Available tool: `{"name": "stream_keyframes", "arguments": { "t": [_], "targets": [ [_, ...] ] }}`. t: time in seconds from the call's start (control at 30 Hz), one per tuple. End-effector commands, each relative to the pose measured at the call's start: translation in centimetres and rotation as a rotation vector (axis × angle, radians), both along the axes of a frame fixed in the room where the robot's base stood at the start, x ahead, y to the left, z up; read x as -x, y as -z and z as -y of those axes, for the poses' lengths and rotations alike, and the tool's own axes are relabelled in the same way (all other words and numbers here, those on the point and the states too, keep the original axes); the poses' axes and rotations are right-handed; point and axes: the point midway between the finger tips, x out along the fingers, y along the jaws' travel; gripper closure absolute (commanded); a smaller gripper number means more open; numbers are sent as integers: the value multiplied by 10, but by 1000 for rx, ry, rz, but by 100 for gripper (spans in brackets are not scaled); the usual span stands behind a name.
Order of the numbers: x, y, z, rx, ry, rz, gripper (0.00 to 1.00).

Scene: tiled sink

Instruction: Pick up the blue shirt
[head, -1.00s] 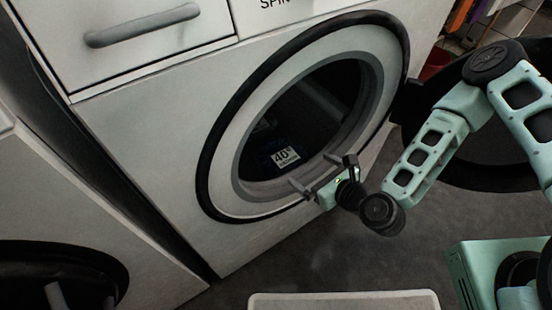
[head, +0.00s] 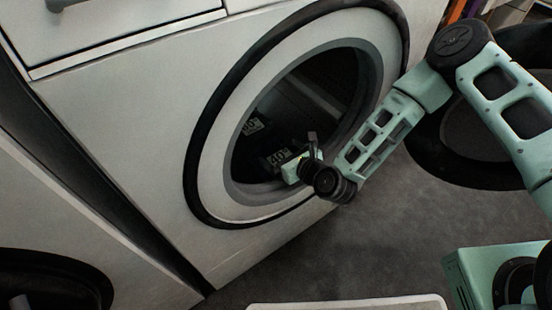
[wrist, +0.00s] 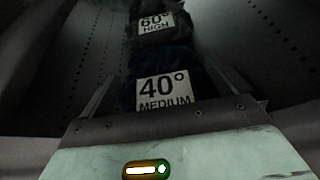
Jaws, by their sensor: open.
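The blue shirt (wrist: 185,62) looks very dark and lies inside the washing machine's drum. It bears a white label reading 40° MEDIUM, and in the head view it shows as a dim patch (head: 281,157) low in the opening. My gripper (wrist: 163,68) is open, its two fingers on either side of the label in the wrist view, pointing into the drum. In the head view my gripper (head: 298,148) is at the lower right of the opening. I cannot tell whether the fingers touch the cloth.
A second dark garment (wrist: 148,36) labelled 60° HIGH lies behind the shirt. The round door frame (head: 222,190) surrounds the opening closely. The open door (head: 440,160) is at the right. A white machine front (head: 120,130) fills the left.

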Motion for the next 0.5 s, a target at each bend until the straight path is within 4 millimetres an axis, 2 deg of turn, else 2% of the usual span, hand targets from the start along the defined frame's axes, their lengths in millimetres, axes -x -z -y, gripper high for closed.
{"name": "stream_keyframes", "arguments": {
  "t": [0.23,0.5],
  "targets": [
    [-28,13,-21,1,-1,4,0],
    [-34,13,-25,-1,0,1,0]
  ]
}}
